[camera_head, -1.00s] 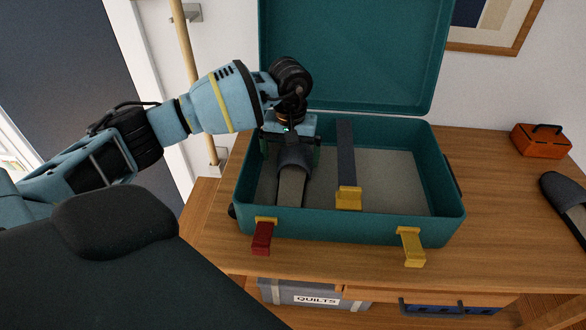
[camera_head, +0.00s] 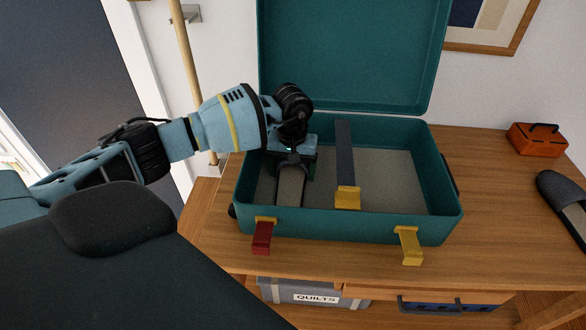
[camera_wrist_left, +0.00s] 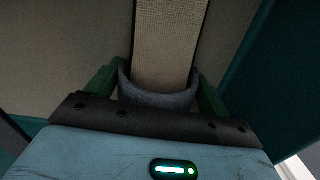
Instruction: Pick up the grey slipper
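The grey slipper (camera_head: 291,185) lies in the left part of the open teal suitcase (camera_head: 350,228), its sole end towards the front. My left gripper (camera_head: 290,172) is lowered over its strap from above. In the left wrist view, the green fingers (camera_wrist_left: 158,88) stand one on each side of the slipper's grey strap (camera_wrist_left: 158,97), with the woven tan insole (camera_wrist_left: 168,40) between them. The fingers are spread wide and very close to the strap; firm contact cannot be made out. The left finger is mostly hidden in the head view. My right gripper is out of view.
A dark strap with a yellow buckle (camera_head: 347,197) lies in the case, right of the slipper. The raised lid (camera_head: 350,55) stands behind. Another dark slipper (camera_head: 564,200) and an orange box (camera_head: 538,139) are on the desk (camera_head: 495,215) at right. A pole (camera_head: 187,60) stands behind my left arm.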

